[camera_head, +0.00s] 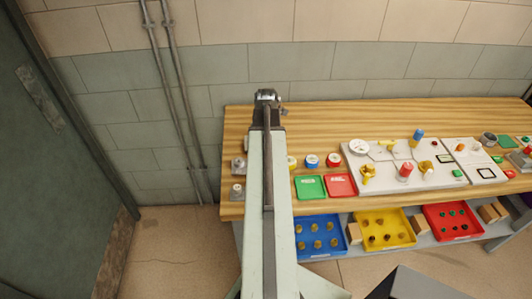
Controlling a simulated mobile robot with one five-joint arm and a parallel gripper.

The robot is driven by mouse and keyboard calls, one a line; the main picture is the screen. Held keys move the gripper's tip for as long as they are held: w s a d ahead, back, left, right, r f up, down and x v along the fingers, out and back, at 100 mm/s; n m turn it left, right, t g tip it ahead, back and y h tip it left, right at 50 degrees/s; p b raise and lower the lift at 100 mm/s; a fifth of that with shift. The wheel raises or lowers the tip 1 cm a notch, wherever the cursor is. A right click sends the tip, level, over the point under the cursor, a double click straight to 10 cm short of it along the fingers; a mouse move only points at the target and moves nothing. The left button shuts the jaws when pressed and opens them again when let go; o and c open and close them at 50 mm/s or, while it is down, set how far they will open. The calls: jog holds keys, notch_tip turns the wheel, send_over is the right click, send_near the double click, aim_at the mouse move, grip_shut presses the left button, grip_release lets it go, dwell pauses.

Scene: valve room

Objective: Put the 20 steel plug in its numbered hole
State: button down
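My arm reaches up the middle of the head view, over the wooden workbench (315,117). My gripper (267,96) is at its far end, above the back of the bench near the wall. It is small and dark here, and I cannot tell whether its fingers are open or shut or hold anything. Two small grey metal pieces, a rear one (238,164) and a front one (237,189), sit on the bench's left end, left of my arm. I cannot tell whether either is the 20 steel plug. No number is readable, and I cannot make out the numbered hole. My arm hides part of the bench.
A pale panel (390,178) carries valves and fittings. Blue, yellow and red bins stand on the lower shelf. The bench's back strip is clear.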

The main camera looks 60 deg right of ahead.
jog(key=shift+f+b, duration=0.5)
jog(key=shift+f, duration=0.05)
dwell(0.4)
jog(key=c, duration=1)
grip_release()
jog(key=shift+o, duration=0.2)
notch_tip(320, 180, up, 8)
jog(key=p, duration=0.8)
jog(key=shift+w+r, duration=0.1)
